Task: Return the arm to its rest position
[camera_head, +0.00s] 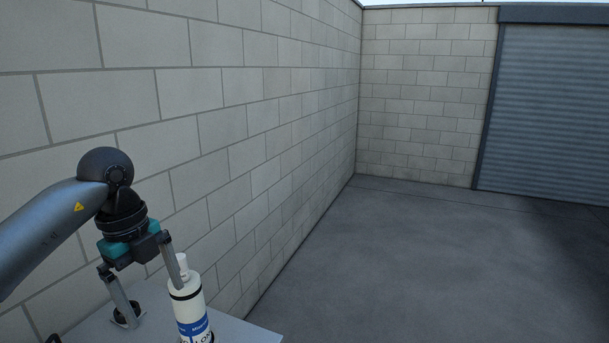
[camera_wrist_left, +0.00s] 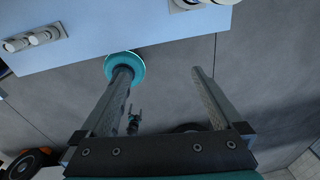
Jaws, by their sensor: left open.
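My left arm comes in from the left in the head view. Its gripper (camera_head: 158,302) is open above the light table (camera_head: 245,332), with its fingers pointing down. A white cylinder (camera_head: 188,306) with a dark band and a blue label stands upright by the right-hand finger, which overlaps it in the picture; I cannot tell whether they touch. In the left wrist view the open fingers (camera_wrist_left: 160,72) have nothing visible held between them. A teal disc (camera_wrist_left: 124,66) shows at the left-hand fingertip.
In the left wrist view, small white cylinders (camera_wrist_left: 35,39) lie near the table's edge. A block wall (camera_head: 225,110) runs along the left and back. Open grey floor (camera_head: 430,270) reaches a roller shutter (camera_head: 555,110) at the far right.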

